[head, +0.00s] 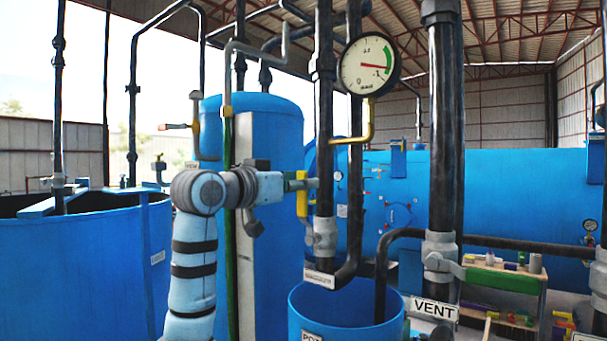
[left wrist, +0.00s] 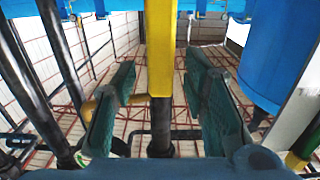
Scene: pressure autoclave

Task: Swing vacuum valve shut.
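A yellow valve lever (head: 302,203) stands upright beside a dark vertical pipe, left of and below the round gauge. A grey valve body (head: 325,238) sits on that pipe just below it; its label is too blurred to read. My left gripper (head: 305,184) is at the lever, its arm coming up from below. In the left wrist view the lever (left wrist: 166,50) runs between the two fingers of the left gripper (left wrist: 165,92). The fingers are spread, with visible gaps on both sides of the lever. My right gripper is in neither view.
The gauge (head: 369,65) hangs above on a yellow elbow pipe (head: 358,128). A blue tank (head: 265,125) stands behind my arm. A VENT sign (head: 434,308) marks the thick pipe to the right. A blue drum (head: 345,305) stands below the lever.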

